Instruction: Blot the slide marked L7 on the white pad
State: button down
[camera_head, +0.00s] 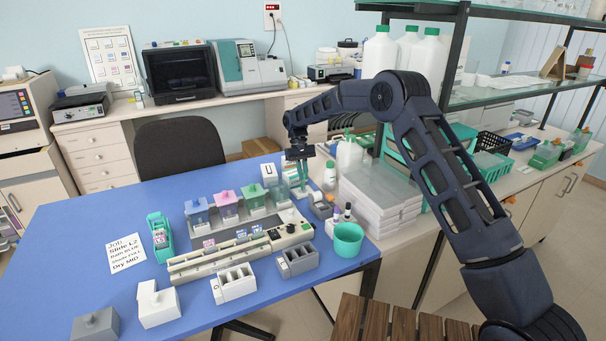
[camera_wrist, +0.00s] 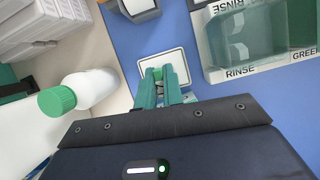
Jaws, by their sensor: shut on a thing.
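My gripper (camera_head: 303,187) points down at the back right of the blue table. Its green fingers (camera_wrist: 165,92) are closed over the white pad (camera_wrist: 174,57), a square with a dark outline. A small bright green piece shows between the fingertips in the wrist view; it may be the end of the held slide, but most of it is hidden and no L7 mark is readable. I cannot tell whether it touches the pad.
Rinse baths (camera_wrist: 235,75) lie right of the pad, beside blue, pink and green lidded jars (camera_head: 228,203). A green-capped bottle (camera_wrist: 82,92) stands close on the left. A teal cup (camera_head: 348,240) stands near the right edge. A job card (camera_head: 126,254) lies on the left.

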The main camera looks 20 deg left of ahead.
jog(key=shift+r, duration=3)
